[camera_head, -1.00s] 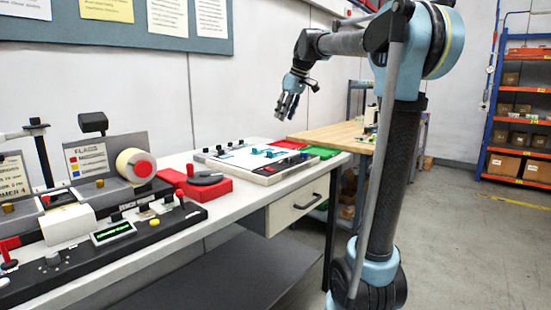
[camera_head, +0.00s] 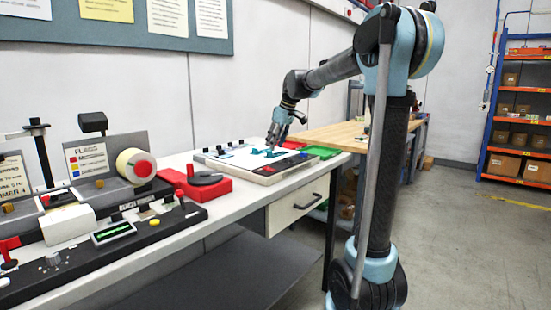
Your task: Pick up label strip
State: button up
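My gripper (camera_head: 272,145) points down over the right part of a low white-topped board (camera_head: 232,160) on the bench. Its fingertips are at or just above small teal pieces (camera_head: 268,153) on the board. I cannot tell whether they touch, or whether the fingers are open or shut. The label strip cannot be told apart from the board's white surface at this size. Small dark pieces (camera_head: 222,152) stand along the board's left side.
The label rewinder (camera_head: 75,235), with a white label roll (camera_head: 130,166), fills the left of the bench. A red base with a black disc (camera_head: 206,185) stands between it and the board. A wooden table (camera_head: 330,136) stands beyond.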

aim_at(273, 157)
jog(key=shift+x, duration=2)
jog(key=shift+s, duration=0.2)
grip_shut()
jog(key=shift+r, duration=0.1)
